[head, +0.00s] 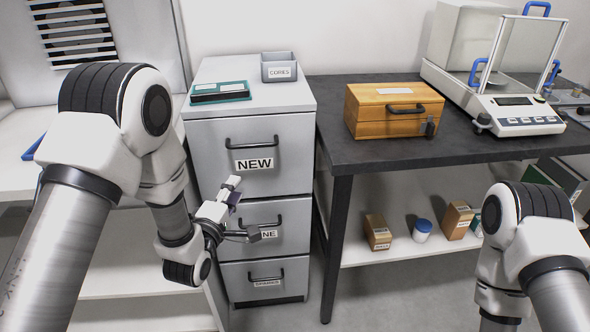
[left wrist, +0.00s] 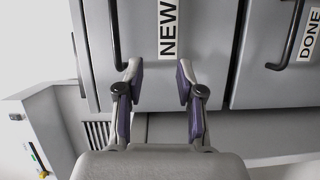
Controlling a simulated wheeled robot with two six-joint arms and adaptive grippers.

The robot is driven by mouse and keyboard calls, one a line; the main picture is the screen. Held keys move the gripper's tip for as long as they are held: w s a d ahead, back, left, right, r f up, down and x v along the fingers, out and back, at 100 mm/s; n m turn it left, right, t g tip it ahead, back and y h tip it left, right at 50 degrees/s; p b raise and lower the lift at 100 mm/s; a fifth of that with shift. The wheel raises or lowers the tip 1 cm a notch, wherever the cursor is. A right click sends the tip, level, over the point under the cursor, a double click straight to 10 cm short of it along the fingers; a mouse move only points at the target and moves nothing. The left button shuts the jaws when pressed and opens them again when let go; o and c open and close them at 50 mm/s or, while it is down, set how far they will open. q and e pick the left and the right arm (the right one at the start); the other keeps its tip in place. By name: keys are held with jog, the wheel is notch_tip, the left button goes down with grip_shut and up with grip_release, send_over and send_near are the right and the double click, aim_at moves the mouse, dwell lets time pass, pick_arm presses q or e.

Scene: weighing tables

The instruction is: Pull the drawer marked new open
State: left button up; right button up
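The drawer marked NEW (head: 253,150) is the top drawer of a grey cabinet and looks shut. Its dark bar handle (head: 251,142) sits above the NEW label. In the left wrist view the NEW drawer (left wrist: 203,45) lies ahead, with its handle (left wrist: 115,35) left of the label. My left gripper (head: 244,208) is in front of the cabinet, below the NEW label. Its fingers (left wrist: 162,88) are apart with nothing between them, pointing at the drawer's lower part. My right arm shows at the right edge of the head view, but its gripper is out of view.
Below are the drawer marked DONE (head: 290,232) and a bottom drawer (head: 290,275). A green-edged tray (head: 220,92) and a grey CORES bin (head: 279,68) stand on the cabinet. To the right, a dark table (head: 350,158) holds a wooden box (head: 380,124) and a balance (head: 515,115).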

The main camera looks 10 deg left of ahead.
aim_at(252, 147)
pick_arm(q)
jog(key=w+d+r+b, duration=0.1)
jog(key=w+r, duration=0.1)
jog(key=w, duration=0.1)
jog(key=w+r+t+b, duration=0.1)
jog(key=w+r, duration=0.1)
jog(key=w, duration=0.2)
jog(key=w+d+r+t+h+b, duration=0.1)
jog(key=w+r, duration=0.1)
jog(key=w, duration=0.1)
jog(key=shift+w+d+r+m, duration=0.1)
jog(key=shift+w+d+m, duration=0.05)
jog(key=shift+d+m, duration=0.2)
grip_shut()
pick_arm(e)
notch_tip(252, 147, down, 6)
jog(key=shift+d, duration=0.15)
